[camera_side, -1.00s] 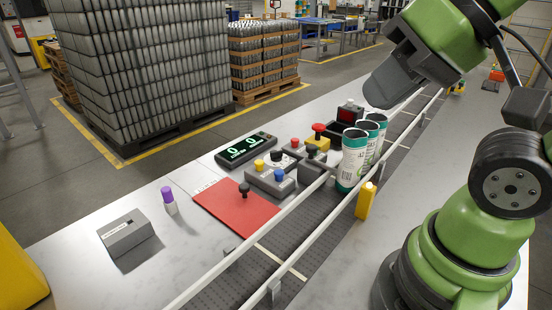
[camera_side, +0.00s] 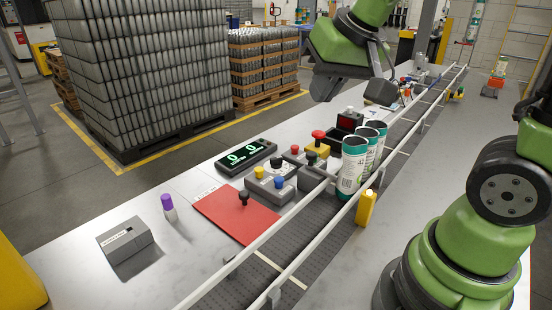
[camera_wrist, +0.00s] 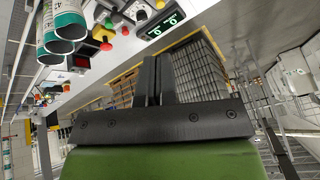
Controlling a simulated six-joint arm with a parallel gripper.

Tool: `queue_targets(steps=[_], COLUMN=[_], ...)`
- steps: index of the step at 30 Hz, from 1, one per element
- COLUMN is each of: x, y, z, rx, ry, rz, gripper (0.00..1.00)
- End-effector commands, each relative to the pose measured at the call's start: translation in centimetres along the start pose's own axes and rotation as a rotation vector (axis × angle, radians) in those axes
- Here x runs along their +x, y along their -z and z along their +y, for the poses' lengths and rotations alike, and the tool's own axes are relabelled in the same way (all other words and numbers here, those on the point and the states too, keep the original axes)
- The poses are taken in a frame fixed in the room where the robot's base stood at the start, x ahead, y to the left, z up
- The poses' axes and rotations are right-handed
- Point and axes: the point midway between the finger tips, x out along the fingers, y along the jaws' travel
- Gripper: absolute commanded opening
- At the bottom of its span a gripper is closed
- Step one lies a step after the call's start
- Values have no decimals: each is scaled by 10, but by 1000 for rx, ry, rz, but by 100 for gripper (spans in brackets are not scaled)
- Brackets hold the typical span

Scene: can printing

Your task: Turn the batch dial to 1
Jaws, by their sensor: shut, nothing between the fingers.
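A grey control box (camera_side: 269,189) stands on the table beside the conveyor. The box also shows near the top of the wrist view. My gripper (camera_side: 324,90) is shut and empty, high above the table, up from and to the right of the knob. Its fingers (camera_wrist: 157,78) are together in the wrist view.
Several white-green cans (camera_side: 351,168) stand just right of the controls by the conveyor rail. A red mushroom button (camera_side: 318,136) on a yellow box is close by.

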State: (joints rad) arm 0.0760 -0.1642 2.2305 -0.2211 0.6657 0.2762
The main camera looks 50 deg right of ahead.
Motion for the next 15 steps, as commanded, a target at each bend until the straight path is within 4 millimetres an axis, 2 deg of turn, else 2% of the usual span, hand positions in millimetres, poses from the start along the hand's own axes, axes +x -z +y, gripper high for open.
queue_targets(steps=[1, 3, 6, 12, 15], x=[20, 46, 87, 160, 182], y=[11, 26, 40, 50, 48], z=[2, 6, 13, 27, 32], rx=[4, 7, 9, 3, 1], ry=[-36, -76, -123, -173, -182], rz=[-16, -24, -40, -71, -83], gripper=[0, 0, 0, 0, 0])
